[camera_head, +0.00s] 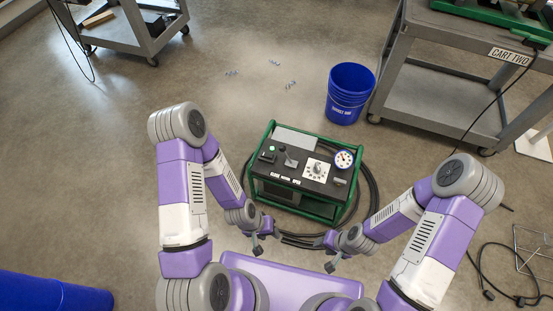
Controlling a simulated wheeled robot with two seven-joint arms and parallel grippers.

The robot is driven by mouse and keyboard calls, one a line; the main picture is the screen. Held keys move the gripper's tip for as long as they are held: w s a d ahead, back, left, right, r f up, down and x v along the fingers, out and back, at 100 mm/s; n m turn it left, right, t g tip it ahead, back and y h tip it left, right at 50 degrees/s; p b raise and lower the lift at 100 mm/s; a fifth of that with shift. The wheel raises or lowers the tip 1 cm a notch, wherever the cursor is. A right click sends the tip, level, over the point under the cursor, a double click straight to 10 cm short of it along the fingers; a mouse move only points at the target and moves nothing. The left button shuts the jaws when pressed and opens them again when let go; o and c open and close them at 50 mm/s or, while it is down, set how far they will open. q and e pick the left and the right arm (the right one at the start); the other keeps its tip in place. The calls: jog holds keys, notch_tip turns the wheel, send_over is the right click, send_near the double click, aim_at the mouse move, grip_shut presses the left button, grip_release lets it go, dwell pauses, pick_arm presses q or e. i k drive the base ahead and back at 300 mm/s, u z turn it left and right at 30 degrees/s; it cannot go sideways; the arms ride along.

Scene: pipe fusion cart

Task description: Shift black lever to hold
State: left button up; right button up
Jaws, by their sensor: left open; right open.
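A control unit in a green tube frame (329,212) stands on the floor in front of me. The black lever (288,158) rises from the left half of its dark top panel. A white label strip (285,179) in front of it seems to read close, hold, open. The lever's exact position against these words is too small to tell. My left gripper (266,245) is open and empty, in front of the unit's near left side. My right gripper (328,254) is open and empty, in front of its near right corner. Neither touches the lever.
The panel also carries a green button (271,149), a white dial plate (317,170) and a round gauge (344,159). Black hoses (372,188) curl around the unit's right side. A blue bucket (349,94) and a grey cart (440,105) stand behind right.

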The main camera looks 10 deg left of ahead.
aim_at(282, 147)
jog(key=u, duration=0.35)
jog(key=i, duration=0.65)
jog(key=z, duration=1.05)
